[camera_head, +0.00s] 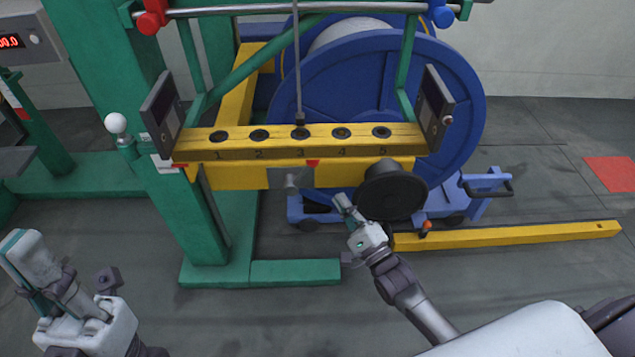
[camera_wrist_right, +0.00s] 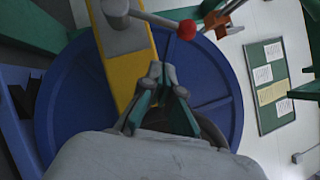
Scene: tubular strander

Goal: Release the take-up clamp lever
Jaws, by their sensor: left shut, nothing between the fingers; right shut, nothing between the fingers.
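I cannot tell for sure which part is the take-up clamp lever. A short lever with an orange knob (camera_head: 426,227) stands by the yellow floor beam, right of my right gripper. A white ball knob (camera_head: 116,123) sits on the green post. My right gripper (camera_head: 342,203) is shut and empty, beside the black disc (camera_head: 392,190) and below the yellow beam. In the right wrist view, its closed fingers (camera_wrist_right: 156,82) point toward the yellow beam, and a red ball (camera_wrist_right: 187,30) shows beyond them. My left gripper (camera_head: 20,248) is shut and empty at lower left, away from the machine.
The blue reel (camera_head: 455,100) stands behind the numbered yellow beam (camera_head: 225,178). A grey stub (camera_head: 291,181) juts from the beam's front. The green base (camera_head: 295,272), blue truck (camera_head: 487,184) and yellow floor beam (camera_head: 520,236) occupy the floor.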

